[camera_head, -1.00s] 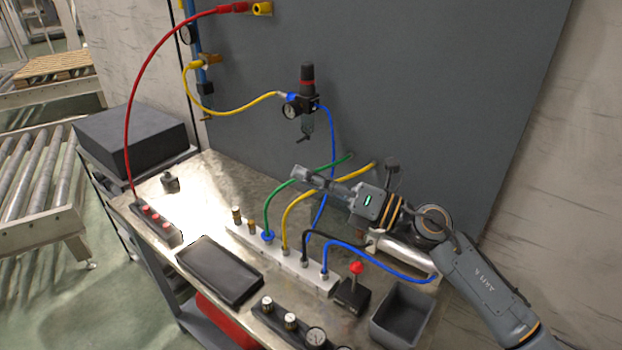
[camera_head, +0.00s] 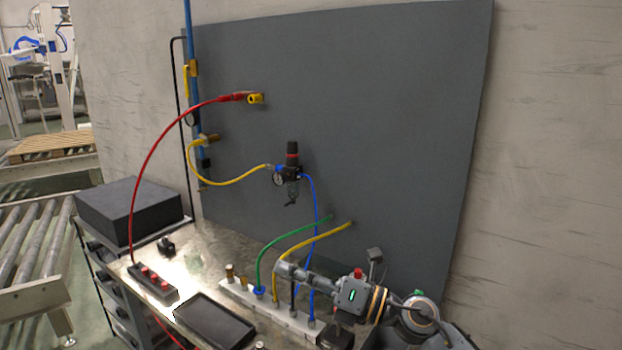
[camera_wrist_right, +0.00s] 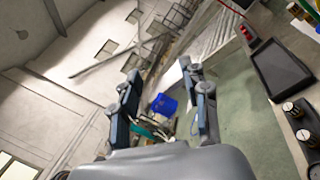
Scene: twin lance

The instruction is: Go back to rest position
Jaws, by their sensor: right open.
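My right gripper (camera_head: 284,268) reaches in from the lower right in the head view, over the bench near the white manifold. In the right wrist view its two fingers (camera_wrist_right: 165,108) stand apart with nothing between them but distant background. In the head view the green hose (camera_head: 285,238) and yellow hose (camera_head: 312,238) pass behind it, and whether it touches them cannot be told. My left gripper is not in view.
The bench (camera_head: 215,245) carries a white manifold (camera_head: 268,308), a black tray (camera_head: 212,322) and a red-button box (camera_head: 152,282). A grey panel (camera_head: 400,120) behind holds a regulator (camera_head: 290,170). A red hose (camera_head: 150,160) arches at left. Black tray and gauges show in the wrist view (camera_wrist_right: 282,68).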

